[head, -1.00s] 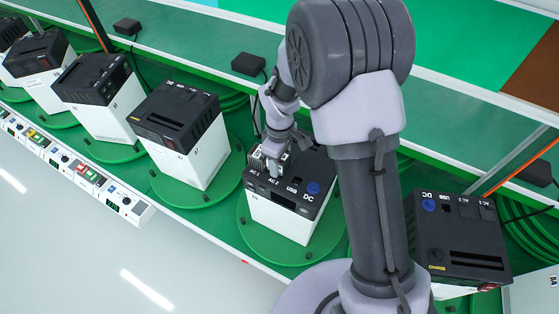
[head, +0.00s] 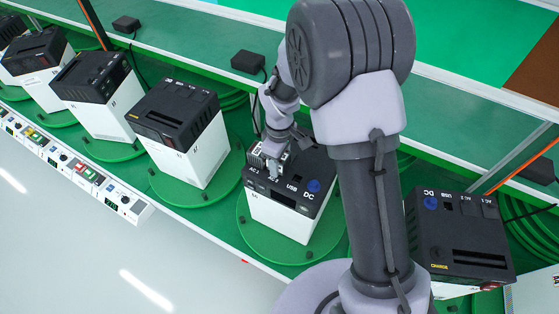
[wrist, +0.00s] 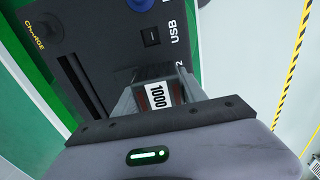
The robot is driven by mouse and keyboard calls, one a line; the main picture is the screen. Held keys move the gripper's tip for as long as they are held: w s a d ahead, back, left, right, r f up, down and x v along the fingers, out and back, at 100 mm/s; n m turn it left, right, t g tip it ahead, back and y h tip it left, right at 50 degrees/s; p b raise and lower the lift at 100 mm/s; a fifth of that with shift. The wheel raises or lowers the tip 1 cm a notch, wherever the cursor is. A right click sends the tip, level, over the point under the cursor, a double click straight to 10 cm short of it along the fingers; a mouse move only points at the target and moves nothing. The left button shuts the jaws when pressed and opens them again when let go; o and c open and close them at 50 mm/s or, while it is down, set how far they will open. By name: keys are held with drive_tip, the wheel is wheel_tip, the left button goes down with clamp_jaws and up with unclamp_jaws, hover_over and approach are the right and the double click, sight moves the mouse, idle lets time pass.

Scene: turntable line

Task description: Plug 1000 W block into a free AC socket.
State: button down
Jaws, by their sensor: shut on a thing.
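My gripper (wrist: 160,92) is shut on a grey block labelled 1000 (wrist: 158,96), seen between the fingers in the wrist view. In the head view my gripper (head: 275,160) is at the back left of a black-topped white power station (head: 290,225), over the area marked AC 1 and AC 2. The top also carries a USB port (wrist: 151,37) and a blue DC knob (head: 313,186). A "2" shows beside the block in the wrist view. The block and fingers hide the socket faces, so I cannot tell whether the block is seated.
The station stands on a round green turntable (head: 262,245). Similar stations (head: 185,150) stand to the left, and another (head: 460,240) to the right. A black adapter (head: 248,62) with a cable lies behind. A control strip (head: 88,174) runs along the front edge.

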drive_tip(key=c, duration=0.6)
unclamp_jaws()
